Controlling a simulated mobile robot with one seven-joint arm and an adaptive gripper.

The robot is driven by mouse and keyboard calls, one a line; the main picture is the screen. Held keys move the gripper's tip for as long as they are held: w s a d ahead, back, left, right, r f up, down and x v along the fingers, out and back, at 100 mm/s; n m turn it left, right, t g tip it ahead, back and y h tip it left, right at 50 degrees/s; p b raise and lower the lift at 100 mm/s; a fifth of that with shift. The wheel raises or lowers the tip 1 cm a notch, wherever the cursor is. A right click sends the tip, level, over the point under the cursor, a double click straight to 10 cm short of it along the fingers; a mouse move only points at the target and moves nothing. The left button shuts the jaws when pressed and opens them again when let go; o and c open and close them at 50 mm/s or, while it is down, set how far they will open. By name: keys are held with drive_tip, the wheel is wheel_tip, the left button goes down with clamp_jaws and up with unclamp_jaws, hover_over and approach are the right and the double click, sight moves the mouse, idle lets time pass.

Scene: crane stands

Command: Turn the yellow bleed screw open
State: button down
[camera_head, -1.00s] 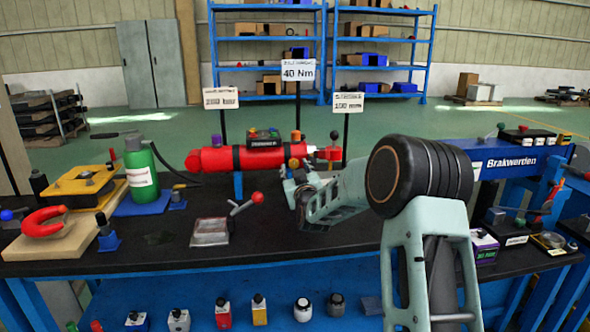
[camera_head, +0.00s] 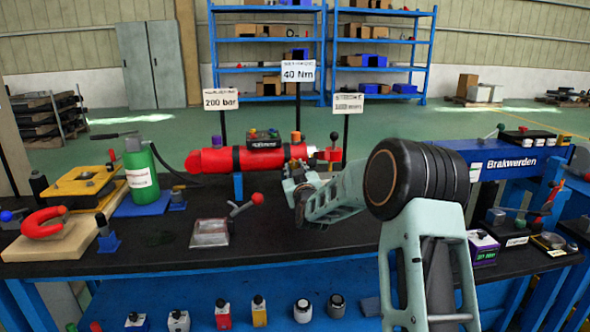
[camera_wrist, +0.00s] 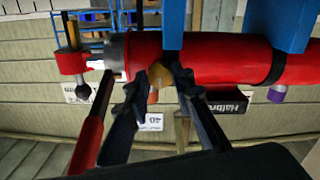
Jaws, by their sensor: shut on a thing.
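The red cylinder (camera_head: 220,160) lies level above the black bench and also fills the top of the wrist view (camera_wrist: 225,58). The yellow-orange bleed screw (camera_wrist: 160,76) sticks out of its side near the end with the red collar. My gripper (camera_wrist: 160,82) has one dark finger on each side of the screw and is shut on it. In the head view my gripper (camera_head: 297,173) is at the right part of the cylinder, and the screw is hidden there or too small to make out.
A red lever (camera_wrist: 92,125) runs close beside my gripper in the wrist view. A purple knob (camera_head: 296,136) stands on the cylinder. A small red-knobbed lever (camera_head: 256,198) stands on the bench in front. A green bottle (camera_head: 141,172) stands at left.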

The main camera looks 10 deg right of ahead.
drive_tip(key=shift+a+n+b, duration=0.1)
drive_tip(key=shift+n+b, duration=0.2)
drive_tip(key=n+b, duration=0.4)
drive_tip(key=shift+f, duration=0.2)
drive_tip(key=n+b, duration=0.3)
drive_tip(key=n, duration=0.2)
drive_tip(key=shift+n+b, duration=0.4)
drive_tip(key=n+b, duration=0.1)
drive_tip(key=n, duration=0.4)
drive_tip(key=shift+r, duration=0.2)
drive_tip(key=n, duration=0.5)
drive_tip(key=shift+n, duration=0.4)
drive_tip(key=c, duration=1.7)
unclamp_jaws()
drive_tip(key=shift+o, duration=0.2)
